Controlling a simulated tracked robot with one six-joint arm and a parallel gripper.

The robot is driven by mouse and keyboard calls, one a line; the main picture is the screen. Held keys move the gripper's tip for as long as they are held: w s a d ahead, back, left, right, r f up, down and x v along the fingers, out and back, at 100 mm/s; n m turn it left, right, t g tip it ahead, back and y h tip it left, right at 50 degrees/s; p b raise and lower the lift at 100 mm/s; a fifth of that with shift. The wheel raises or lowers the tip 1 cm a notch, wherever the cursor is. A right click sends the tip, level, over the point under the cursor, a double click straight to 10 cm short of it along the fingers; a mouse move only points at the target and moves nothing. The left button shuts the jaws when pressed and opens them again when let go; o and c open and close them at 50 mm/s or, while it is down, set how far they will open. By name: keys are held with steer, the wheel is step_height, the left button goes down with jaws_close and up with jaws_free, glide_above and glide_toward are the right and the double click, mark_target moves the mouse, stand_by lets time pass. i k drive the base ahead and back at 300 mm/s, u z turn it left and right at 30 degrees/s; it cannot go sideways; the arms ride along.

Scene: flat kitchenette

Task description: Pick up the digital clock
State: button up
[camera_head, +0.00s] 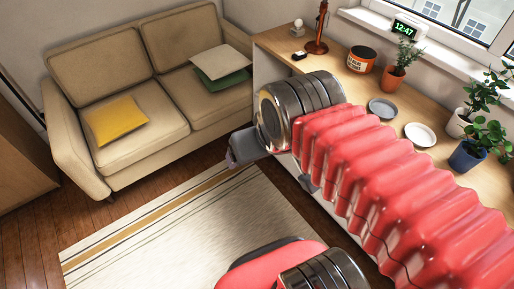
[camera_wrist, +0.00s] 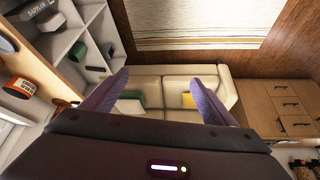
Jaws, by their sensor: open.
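The digital clock (camera_head: 404,29) has a pale case and a dark face with green digits reading about 12:47. It stands on the white window sill at the upper right of the head view. I do not see it in the wrist view. My gripper (camera_head: 236,158) is at the centre left of the head view, beyond the front edge of the counter and far from the clock. In the wrist view its two purple-grey fingers (camera_wrist: 159,74) are spread apart with nothing between them. Part of the gripper is hidden by my arm in the head view.
The wooden counter (camera_head: 284,40) below the sill holds an orange-and-black pot (camera_head: 361,59), a potted plant (camera_head: 398,76), a grey plate (camera_head: 383,108), a white plate (camera_head: 420,134) and more plants at right. A beige sofa (camera_head: 152,50) and a striped rug (camera_head: 190,229) lie left.

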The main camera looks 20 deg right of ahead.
mark_target(420, 31)
steer(key=z, duration=1.15)
steer(key=k, duration=0.95)
steer(key=z, duration=0.5)
steer(key=i, duration=1)
steer(key=u, duration=0.1)
